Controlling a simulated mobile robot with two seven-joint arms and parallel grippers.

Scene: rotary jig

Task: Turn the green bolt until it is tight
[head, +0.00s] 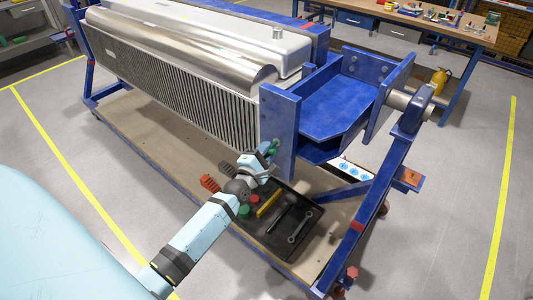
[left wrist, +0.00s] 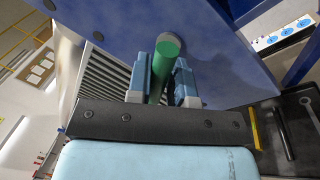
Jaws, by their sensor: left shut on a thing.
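The green bolt (left wrist: 161,62) sticks out of the blue plate (head: 287,120) at the near end of the rotary jig. In the head view only a little green shows at the fingers. Whether the bolt is fully seated cannot be told. My right gripper is not in view.
Below my left gripper a black tray (head: 309,228) on the jig's base holds a wrench (head: 299,226), a yellow tool (head: 268,204) and other items. A blue slanted post (head: 350,232) stands to the right. A workbench (head: 420,22) is at the back. Open floor lies right.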

